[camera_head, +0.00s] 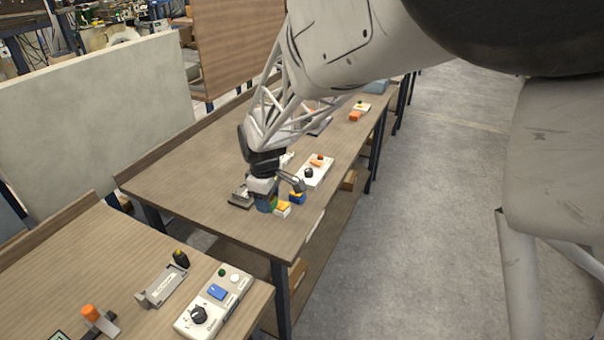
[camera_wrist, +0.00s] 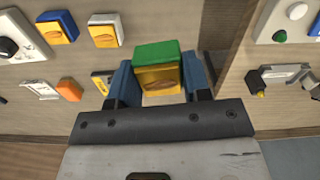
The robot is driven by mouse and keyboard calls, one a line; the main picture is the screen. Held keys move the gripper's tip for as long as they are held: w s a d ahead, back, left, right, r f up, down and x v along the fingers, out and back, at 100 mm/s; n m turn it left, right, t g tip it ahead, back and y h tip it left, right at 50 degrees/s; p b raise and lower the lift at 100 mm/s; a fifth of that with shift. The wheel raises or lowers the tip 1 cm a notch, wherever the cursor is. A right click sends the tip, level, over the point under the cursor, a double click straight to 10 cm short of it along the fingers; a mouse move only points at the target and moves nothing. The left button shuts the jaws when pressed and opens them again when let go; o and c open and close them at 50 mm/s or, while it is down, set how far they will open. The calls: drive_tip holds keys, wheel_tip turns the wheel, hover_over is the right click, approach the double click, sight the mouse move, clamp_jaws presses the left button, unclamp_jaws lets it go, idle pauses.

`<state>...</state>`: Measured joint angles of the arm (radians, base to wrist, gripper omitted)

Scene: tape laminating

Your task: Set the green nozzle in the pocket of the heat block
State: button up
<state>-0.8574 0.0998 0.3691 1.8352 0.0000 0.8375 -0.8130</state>
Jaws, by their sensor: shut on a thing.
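My gripper (camera_wrist: 160,72) is shut on the green nozzle (camera_wrist: 158,55), a small block with a green side and a yellow-orange face, held between two blue fingers. In the head view my gripper (camera_head: 267,203) is low over the near end of the middle table, and a sliver of the green nozzle (camera_head: 274,202) shows beside a finger. A dark grey fixture (camera_head: 241,197) lies just left of the gripper; it may be the heat block, but its pocket cannot be made out. In the wrist view a yellow, dark-marked part (camera_wrist: 102,81) is partly hidden behind the left finger.
A white block with a yellow-orange top (camera_head: 283,210) and a blue one (camera_head: 298,196) stand close right of the gripper. A white panel with a black knob (camera_head: 314,172) lies beyond. The nearer table holds a grey holder (camera_head: 160,287) and a control box (camera_head: 205,312).

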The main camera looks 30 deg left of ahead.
drive_tip(key=m, duration=0.1)
approach(246, 193)
drive_tip(key=shift+a, duration=0.1)
idle(0.4)
drive_tip(key=shift+f, duration=0.15)
idle(0.3)
drive_tip(key=shift+f, duration=2.6)
drive_tip(key=shift+f, duration=0.5)
drive_tip(key=o, duration=1.1)
drive_tip(key=shift+c, duration=0.2)
wheel_tip(246, 193, up, 8)
drive_tip(key=shift+f, duration=0.15)
idle(0.5)
